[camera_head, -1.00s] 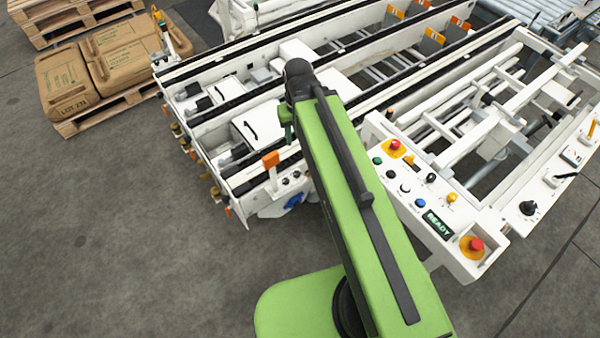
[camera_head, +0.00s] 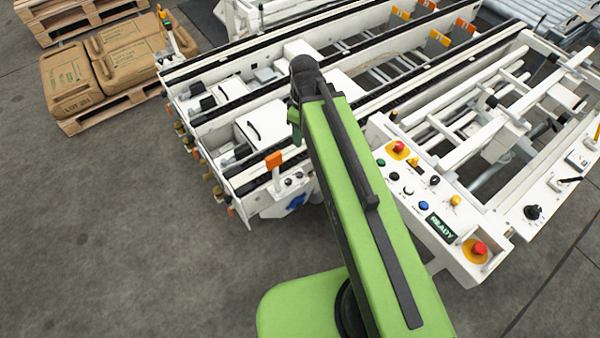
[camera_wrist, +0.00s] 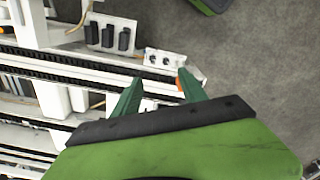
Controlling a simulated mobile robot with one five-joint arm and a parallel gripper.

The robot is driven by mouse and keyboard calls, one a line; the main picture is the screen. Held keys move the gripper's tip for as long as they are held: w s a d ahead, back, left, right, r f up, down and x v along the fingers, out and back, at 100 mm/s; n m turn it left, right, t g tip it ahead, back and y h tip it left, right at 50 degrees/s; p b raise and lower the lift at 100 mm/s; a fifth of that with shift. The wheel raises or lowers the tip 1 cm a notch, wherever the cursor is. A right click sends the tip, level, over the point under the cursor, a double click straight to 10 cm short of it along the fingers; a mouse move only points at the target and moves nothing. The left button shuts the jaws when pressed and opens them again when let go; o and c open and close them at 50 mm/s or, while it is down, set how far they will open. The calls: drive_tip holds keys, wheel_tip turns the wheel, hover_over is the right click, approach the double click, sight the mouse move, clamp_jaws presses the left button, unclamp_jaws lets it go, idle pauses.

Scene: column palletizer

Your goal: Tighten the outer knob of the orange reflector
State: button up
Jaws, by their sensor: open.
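The orange reflector (camera_head: 273,160) stands upright on a post at the near end of the white conveyor frame in the head view. Small dark knobs (camera_head: 288,182) sit on a white plate beside its post; I cannot tell which one is the outer knob. In the wrist view, an orange bit of the reflector (camera_wrist: 180,84) shows beside the right finger, partly hidden by it. Several small dark knobs (camera_wrist: 166,61) sit on a white plate just beyond the fingertips. My gripper (camera_wrist: 159,77) is open, its green fingers apart with nothing between them. In the head view my arm mostly hides it.
A control panel (camera_head: 415,190) with buttons and a READY display is right of my arm. Dark switches (camera_wrist: 108,38) stand on the frame in the wrist view. Sacks (camera_head: 70,80) lie on a pallet at the upper left. The grey floor (camera_head: 110,240) at left is clear.

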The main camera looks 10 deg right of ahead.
drive_tip(key=w+f+n+b, duration=0.4)
drive_tip(key=f+n+b, duration=0.3)
drive_tip(key=f, duration=0.1)
drive_tip(key=n+b, duration=0.1)
drive_tip(key=b, duration=0.4)
approach(300, 174)
wheel_tip(300, 174, down, 9)
drive_tip(key=b, duration=1.7)
drive_tip(key=shift+w+r+b, duration=0.1)
drive_tip(key=shift+b, duration=0.2)
drive_tip(key=shift+r, duration=0.1)
drive_tip(key=shift+c, duration=0.2)
clamp_jaws()
